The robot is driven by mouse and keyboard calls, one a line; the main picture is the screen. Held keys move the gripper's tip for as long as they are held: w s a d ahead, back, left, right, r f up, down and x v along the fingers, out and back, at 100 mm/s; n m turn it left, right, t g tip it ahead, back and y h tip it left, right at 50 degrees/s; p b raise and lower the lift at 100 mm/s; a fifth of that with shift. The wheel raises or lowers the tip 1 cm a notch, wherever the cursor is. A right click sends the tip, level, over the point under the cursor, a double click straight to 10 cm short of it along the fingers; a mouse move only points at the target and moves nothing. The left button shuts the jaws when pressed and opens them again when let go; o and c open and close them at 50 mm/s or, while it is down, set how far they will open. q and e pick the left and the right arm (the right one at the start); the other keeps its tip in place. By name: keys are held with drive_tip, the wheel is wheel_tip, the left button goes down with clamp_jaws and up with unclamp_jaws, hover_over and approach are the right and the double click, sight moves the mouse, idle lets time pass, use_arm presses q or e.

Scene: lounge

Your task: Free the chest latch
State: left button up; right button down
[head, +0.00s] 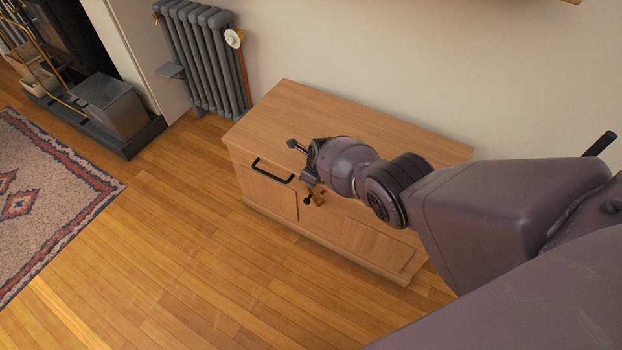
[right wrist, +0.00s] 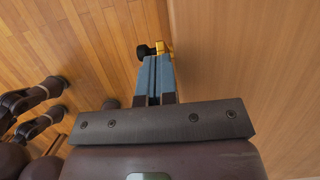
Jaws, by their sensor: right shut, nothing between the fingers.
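The wooden chest (head: 290,103) stands against the wall in the head view, with a black handle (head: 272,171) on its front. A brass latch (head: 319,199) with a black knob (head: 307,201) is on the front near the middle. My right gripper (head: 312,186) is at the chest front, just by the latch and partly hiding it. In the right wrist view the blue-grey fingers (right wrist: 158,60) are shut and empty, with tips at the brass latch (right wrist: 164,47) and its black knob (right wrist: 144,50). I cannot tell whether they touch. My left gripper is not in view.
A grey radiator (head: 203,60) stands left of the chest by the wall. A metal box (head: 110,103) sits on a dark hearth further left. A patterned rug (head: 45,190) lies at left. The wooden floor (head: 180,240) before the chest is clear.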

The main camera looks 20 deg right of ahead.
drive_tip(key=shift+w+a+f, duration=0.15)
drive_tip(key=shift+a+f, duration=0.05)
drive_tip(key=shift+f, duration=0.15)
drive_tip(key=shift+w+a+f+b, duration=0.35)
drive_tip(key=shift+w+a+b, duration=0.15)
drive_tip(key=shift+w+b, duration=0.1)
use_arm(q)
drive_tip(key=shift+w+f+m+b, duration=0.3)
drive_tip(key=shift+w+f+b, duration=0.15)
drive_tip(key=shift+b, duration=0.1)
use_arm(e)
drive_tip(key=shift+w+a+f, duration=0.2)
drive_tip(key=shift+w+a, duration=0.4)
drive_tip(key=shift+w, duration=0.3)
drive_tip(key=shift+r, duration=0.15)
